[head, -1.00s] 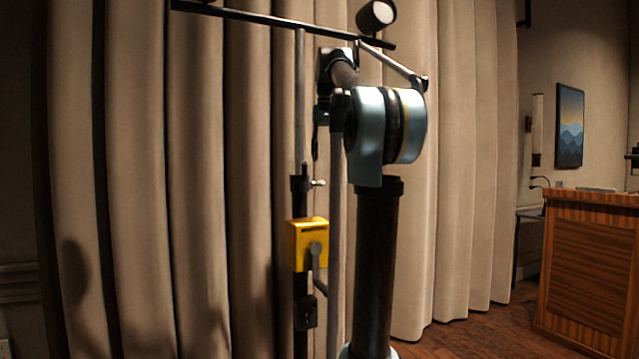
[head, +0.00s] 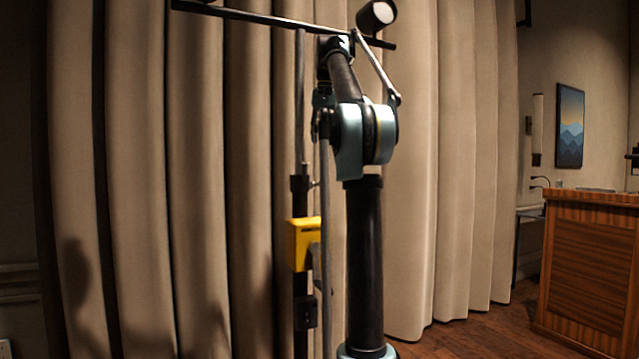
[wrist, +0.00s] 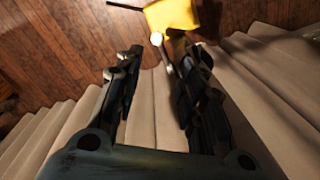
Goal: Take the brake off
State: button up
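A yellow winch box (head: 303,244) is fixed to a dark upright stand (head: 301,284) in front of the curtain. Its grey crank (head: 315,254) is partly hidden behind a thin grey rod. A small clamp knob (head: 314,183) sits on the stand above the box. I cannot tell which part is the brake. My gripper (head: 321,122) is beside the stand, above the box. In the wrist view my gripper (wrist: 158,62) is open, its two dark fingers apart. The yellow box (wrist: 172,14) lies beyond the fingertips. A pale knob-ended rod (wrist: 157,39) shows between the fingertips, apparently unheld.
A dark crossbar (head: 270,19) with a lamp (head: 376,16) tops the stand. A beige curtain (head: 250,180) hangs close behind. A wooden desk (head: 590,270) stands at right, with open floor (head: 460,335) before it.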

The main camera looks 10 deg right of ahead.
aim_at(318, 184)
jog(key=f, duration=1)
jog(key=a+f, duration=0.1)
jog(key=f, duration=0.4)
jog(key=shift+w, duration=0.15)
jog(key=shift+r, duration=0.1)
jog(key=shift+c, duration=0.6)
grip_shut()
